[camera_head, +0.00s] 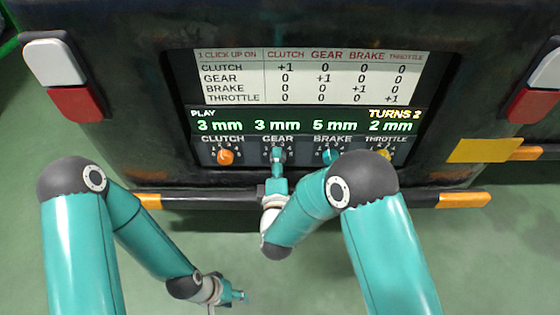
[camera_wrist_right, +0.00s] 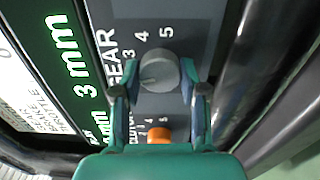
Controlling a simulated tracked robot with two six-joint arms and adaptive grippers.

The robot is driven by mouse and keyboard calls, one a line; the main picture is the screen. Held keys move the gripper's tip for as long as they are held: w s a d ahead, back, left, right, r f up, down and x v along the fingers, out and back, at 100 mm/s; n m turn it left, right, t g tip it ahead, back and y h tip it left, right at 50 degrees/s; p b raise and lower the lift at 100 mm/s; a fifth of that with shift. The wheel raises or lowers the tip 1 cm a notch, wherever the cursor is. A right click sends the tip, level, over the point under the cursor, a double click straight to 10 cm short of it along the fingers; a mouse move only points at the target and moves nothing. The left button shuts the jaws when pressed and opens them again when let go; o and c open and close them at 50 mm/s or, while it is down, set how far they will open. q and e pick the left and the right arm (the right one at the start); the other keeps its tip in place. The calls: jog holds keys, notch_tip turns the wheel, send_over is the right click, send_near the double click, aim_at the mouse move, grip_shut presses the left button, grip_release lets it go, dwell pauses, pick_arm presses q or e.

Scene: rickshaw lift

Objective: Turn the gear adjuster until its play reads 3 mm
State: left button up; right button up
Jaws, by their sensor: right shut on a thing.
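The gear adjuster (camera_wrist_right: 158,68) is a grey round knob under the GEAR label, with a scale showing 3, 4 and 5 around it. My right gripper (camera_head: 279,160) is at this knob and shut on it; in the right wrist view the two fingers (camera_wrist_right: 160,92) sit on either side of it. The play display (camera_head: 277,125) reads 3 mm for gear, 3 mm for clutch, 5 mm for brake and 2 mm for throttle. It also shows "TURNS 2". My left gripper (camera_head: 240,297) hangs low over the floor, away from the panel; its fingers are too small to judge.
The orange clutch knob (camera_head: 225,156) is left of the gear knob; the teal brake knob (camera_head: 331,156) and yellow throttle knob (camera_head: 383,155) are to the right. A click table (camera_head: 315,77) is above. A dark bumper bar (camera_head: 215,197) with orange ends runs below the panel.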

jog(key=shift+s+a+f+n, duration=0.15)
jog(key=shift+a+n, duration=0.1)
jog(key=shift+n, duration=0.45)
jog(key=o, duration=0.9)
jog(key=shift+o, duration=1.2)
jog(key=shift+d, duration=0.1)
jog(key=s, duration=0.7)
jog(key=shift+s, duration=0.15)
